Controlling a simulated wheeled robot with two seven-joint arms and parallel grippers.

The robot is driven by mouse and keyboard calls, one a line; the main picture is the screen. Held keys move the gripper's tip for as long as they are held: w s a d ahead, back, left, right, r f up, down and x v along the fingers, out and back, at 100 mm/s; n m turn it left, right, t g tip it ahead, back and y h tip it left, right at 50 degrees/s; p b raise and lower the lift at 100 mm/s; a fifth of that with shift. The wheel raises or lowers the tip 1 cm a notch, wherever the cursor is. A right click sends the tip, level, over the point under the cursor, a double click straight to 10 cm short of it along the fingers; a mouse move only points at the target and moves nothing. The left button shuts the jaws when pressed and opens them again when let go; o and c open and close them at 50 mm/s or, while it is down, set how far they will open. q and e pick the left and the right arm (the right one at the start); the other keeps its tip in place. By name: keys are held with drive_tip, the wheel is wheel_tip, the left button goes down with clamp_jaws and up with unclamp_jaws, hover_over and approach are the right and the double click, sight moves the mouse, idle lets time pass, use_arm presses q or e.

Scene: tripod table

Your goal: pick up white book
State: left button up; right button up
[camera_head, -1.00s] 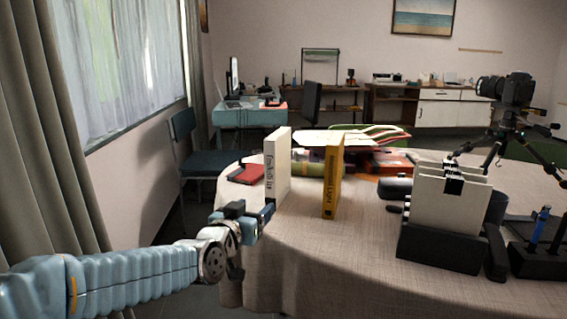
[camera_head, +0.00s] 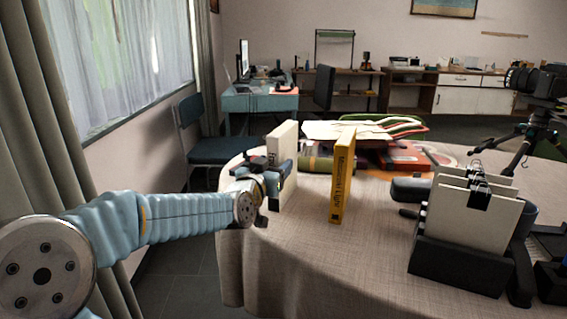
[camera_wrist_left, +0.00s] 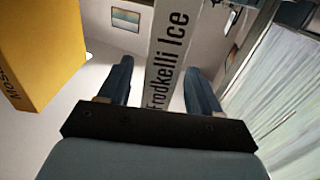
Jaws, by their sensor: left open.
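The white book (camera_head: 285,140) stands upright near the left edge of the round table, its spine marked "Frodkelli Ice". In the left wrist view the white book's spine (camera_wrist_left: 168,50) shows between the two fingers, with a gap visible on each side. My left gripper (camera_head: 281,172) is open at the spine, partly hiding it in the head view. In the left wrist view the left gripper (camera_wrist_left: 158,70) has its fingers apart along either side of the book. I cannot tell whether either finger touches it. My right gripper is not in view.
A yellow book (camera_head: 343,178) stands upright just right of the white one; it also shows in the left wrist view (camera_wrist_left: 38,50). A black holder (camera_head: 460,264) with white boards stands at the right. Flat books (camera_head: 400,156) and a tripod camera (camera_head: 537,90) are farther back.

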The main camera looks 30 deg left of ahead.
use_arm(q)
drive_tip(key=w, duration=0.1)
drive_tip(key=w+p, duration=0.1)
drive_tip(key=w, duration=0.2)
drive_tip(key=shift+w+a+r, duration=0.1)
drive_tip(key=shift+w+a, duration=0.25)
drive_tip(key=shift+a, duration=0.05)
drive_tip(key=shift+c, duration=0.5)
clamp_jaws()
drive_tip(key=shift+r, duration=0.1)
